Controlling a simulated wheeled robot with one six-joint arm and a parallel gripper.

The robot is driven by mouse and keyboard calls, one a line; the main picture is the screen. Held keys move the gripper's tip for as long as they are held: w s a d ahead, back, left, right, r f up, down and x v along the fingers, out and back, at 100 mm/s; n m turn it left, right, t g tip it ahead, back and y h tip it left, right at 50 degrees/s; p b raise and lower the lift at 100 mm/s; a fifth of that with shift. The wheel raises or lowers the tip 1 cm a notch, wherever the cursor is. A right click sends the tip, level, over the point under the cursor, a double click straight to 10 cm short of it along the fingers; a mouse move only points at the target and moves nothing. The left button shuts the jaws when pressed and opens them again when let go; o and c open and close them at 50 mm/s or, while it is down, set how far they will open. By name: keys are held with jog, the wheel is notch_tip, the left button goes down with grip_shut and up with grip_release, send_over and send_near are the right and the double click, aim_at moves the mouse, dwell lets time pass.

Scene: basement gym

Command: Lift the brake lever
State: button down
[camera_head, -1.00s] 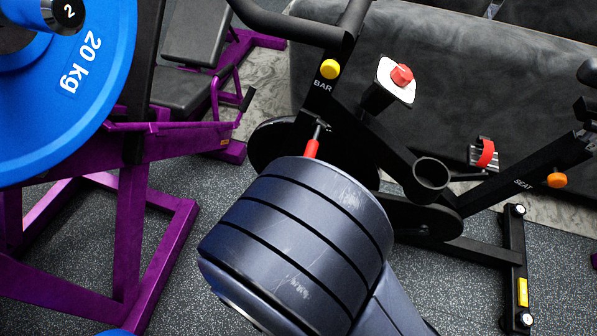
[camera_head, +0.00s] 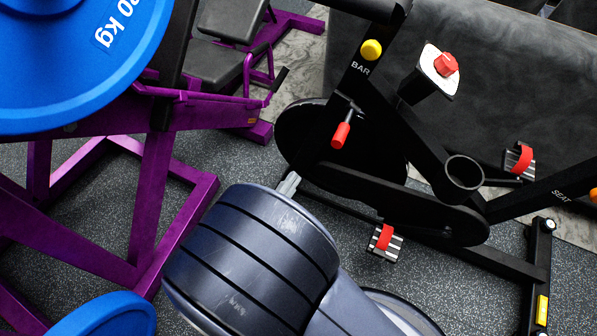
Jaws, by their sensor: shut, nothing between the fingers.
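The brake lever appears to be the short lever with a red grip (camera_head: 341,135) on the exercise bike's black frame (camera_head: 372,95). It hangs down and slightly left from a dark pivot, in front of the flywheel (camera_head: 300,135). My gripper (camera_head: 290,184) shows only as small grey fingertips past the dark blue-grey wrist, which hides the rest. The fingers are shut and empty. In the picture they are below and left of the red grip, with a visible gap between them.
A pedal with a red strap (camera_head: 383,240) is right of my gripper; another pedal (camera_head: 518,160) is farther right. A red knob (camera_head: 446,64) sits on a white plate. A purple rack (camera_head: 150,205) with blue weight plates (camera_head: 70,60) stands left. Speckled floor lies between.

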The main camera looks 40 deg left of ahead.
aim_at(343, 131)
jog(key=w+r+b, duration=0.2)
jog(key=w+r, duration=0.1)
jog(key=w, duration=0.6)
jog(key=shift+w+d+r+b, duration=0.2)
jog(key=shift+w+b, duration=0.1)
jog(key=shift+b, duration=0.1)
jog(key=shift+r, duration=0.15)
